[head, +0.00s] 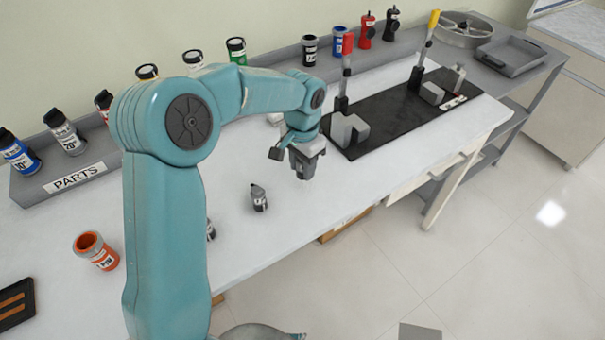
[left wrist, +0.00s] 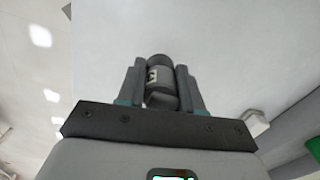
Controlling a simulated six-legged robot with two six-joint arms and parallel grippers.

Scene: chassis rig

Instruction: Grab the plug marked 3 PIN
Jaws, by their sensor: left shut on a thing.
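My left gripper (head: 304,168) is above the white bench, to the left of the black mat. In the left wrist view its two fingers are shut on a dark grey plug (left wrist: 160,78). The plug carries a pale label with a dark mark, but I cannot read the full text. Another dark grey plug (head: 259,198) stands on the bench to the left of the gripper. A further small dark part (head: 211,231) is mostly hidden behind my left arm. My right gripper is not in view.
A grey shelf marked PARTS (head: 75,178) holds several coloured parts along the wall. A black mat (head: 395,128) with two upright levers and grey blocks lies at the right. Bare bench surrounds the standing plug.

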